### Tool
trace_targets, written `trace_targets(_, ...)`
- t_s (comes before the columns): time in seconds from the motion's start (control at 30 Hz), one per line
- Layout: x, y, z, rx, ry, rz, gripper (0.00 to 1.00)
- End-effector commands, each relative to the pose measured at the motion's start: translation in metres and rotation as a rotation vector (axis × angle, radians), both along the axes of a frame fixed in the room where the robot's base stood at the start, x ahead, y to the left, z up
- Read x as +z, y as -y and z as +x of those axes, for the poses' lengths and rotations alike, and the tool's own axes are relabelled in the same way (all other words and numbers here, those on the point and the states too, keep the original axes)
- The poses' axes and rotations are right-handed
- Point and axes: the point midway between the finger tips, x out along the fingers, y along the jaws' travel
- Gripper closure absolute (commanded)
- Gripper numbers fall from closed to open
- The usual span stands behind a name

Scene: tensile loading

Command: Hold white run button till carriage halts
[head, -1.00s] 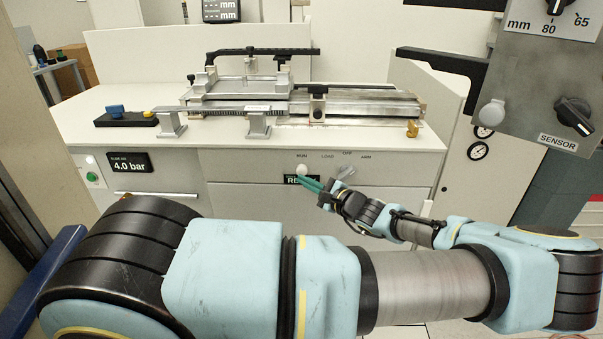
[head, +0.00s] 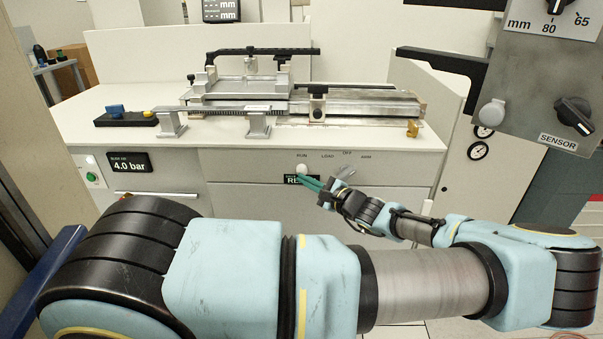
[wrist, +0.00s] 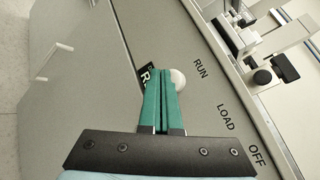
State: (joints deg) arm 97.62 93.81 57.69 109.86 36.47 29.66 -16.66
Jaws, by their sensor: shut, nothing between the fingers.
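The white run button (head: 301,169) sits on the cabinet front under the RUN label; it also shows in the wrist view (wrist: 178,78). My gripper (head: 301,178) is shut and empty, its green fingers together. In the wrist view the fingertips (wrist: 161,72) lie at the button's edge and overlap it in the picture; I cannot tell whether they press it. The carriage (head: 240,86) stands on the metal rail bed on the bench top, at its left part.
A small display reading "RE..." (head: 298,180) is partly hidden behind my fingers. A green button (head: 92,177) and a 4.0 bar display (head: 130,162) are on the left. A sensor panel (head: 548,85) hangs at the upper right.

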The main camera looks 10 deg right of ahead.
Motion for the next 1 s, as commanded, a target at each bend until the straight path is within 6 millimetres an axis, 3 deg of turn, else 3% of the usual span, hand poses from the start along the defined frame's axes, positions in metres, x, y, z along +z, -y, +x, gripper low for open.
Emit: trace_targets(1.0, -0.0001, 0.0018, 0.0102, 0.000, 0.000, 0.000, 1.00)
